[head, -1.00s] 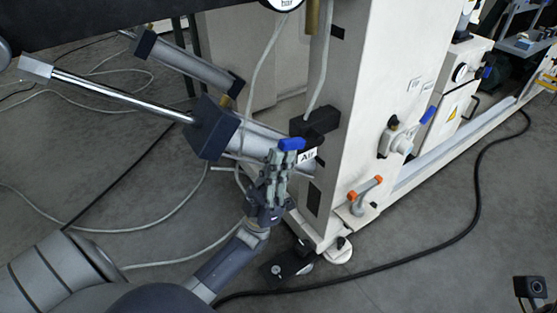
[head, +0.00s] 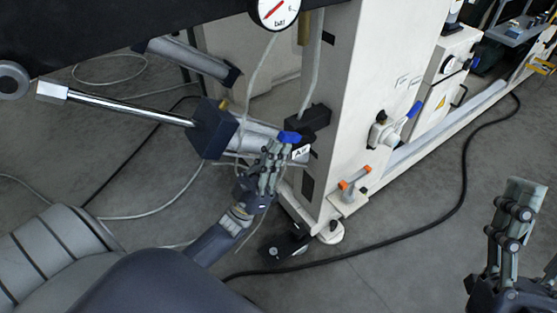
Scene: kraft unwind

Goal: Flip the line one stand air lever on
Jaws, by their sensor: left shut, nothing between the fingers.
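A blue lever (head: 289,137) sits just above a small white label reading "Air" (head: 301,152) on the near face of the white stand (head: 345,110). My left gripper (head: 277,148) is shut and empty, with its fingertips right at the lever's lower left side. The fingers hide part of the lever's mount, and I cannot tell whether they touch the lever. My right gripper (head: 522,200) is raised at the lower right, well away from the stand. Its fingers overlap in this view, so its opening is unclear.
A second blue-handled valve (head: 388,130) is on the stand's right face, with an orange-ended handle (head: 354,178) below. A cylinder with a dark block (head: 212,130) lies left of the lever. A pressure gauge (head: 275,10) is above. A black cable (head: 400,248) crosses the floor.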

